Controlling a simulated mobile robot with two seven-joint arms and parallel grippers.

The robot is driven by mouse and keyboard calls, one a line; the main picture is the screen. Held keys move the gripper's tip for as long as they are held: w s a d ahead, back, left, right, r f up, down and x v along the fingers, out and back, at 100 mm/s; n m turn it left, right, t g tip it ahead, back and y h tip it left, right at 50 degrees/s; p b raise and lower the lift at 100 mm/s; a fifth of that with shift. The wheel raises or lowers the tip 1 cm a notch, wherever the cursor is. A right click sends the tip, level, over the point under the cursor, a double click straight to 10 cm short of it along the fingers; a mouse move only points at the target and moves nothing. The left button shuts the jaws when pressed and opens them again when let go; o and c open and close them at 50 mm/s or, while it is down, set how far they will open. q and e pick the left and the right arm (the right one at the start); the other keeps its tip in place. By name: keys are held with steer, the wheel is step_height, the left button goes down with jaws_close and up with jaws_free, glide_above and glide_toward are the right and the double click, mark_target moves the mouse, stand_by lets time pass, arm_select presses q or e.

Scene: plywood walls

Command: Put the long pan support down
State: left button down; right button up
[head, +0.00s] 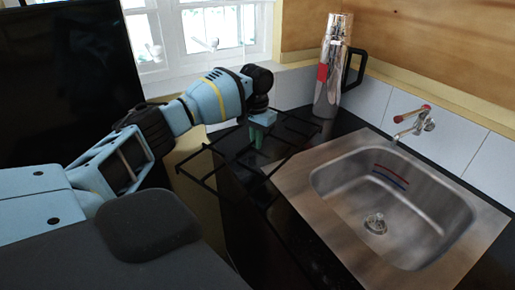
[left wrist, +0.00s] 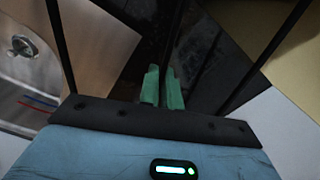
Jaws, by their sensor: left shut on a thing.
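The long pan support (head: 302,121) is a black wire frame of thin bars. In the head view it spans from beyond the counter's left edge to beside the sink. My left gripper (head: 257,138), with green fingers, points down at the middle of the frame and is shut on it. In the left wrist view the green fingertips (left wrist: 162,88) are close together, and a bar of the pan support (left wrist: 60,45) runs on the left, with another on the right. Whether the frame touches the counter is unclear. My right gripper is not in view.
A steel sink (head: 335,205) with a tap (head: 415,122) is at the right. A tall metal flask (head: 330,75) with a black handle stands at the back. The black counter (head: 290,240) is bare in front of the frame. A window and tiled wall are behind.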

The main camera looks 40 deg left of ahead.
arm_select(q)
steer(key=shift+w+r, duration=0.15)
steer(key=shift+w+a, duration=0.15)
steer(key=shift+a, duration=0.05)
steer(key=shift+f, duration=1.75)
steer(key=shift+f, duration=0.1)
steer(key=c, duration=1.6)
jaws_free()
steer(key=shift+f, duration=0.1)
steer(key=shift+o, duration=0.2)
step_height(320, 180, up, 12)
steer(key=shift+r, duration=0.1)
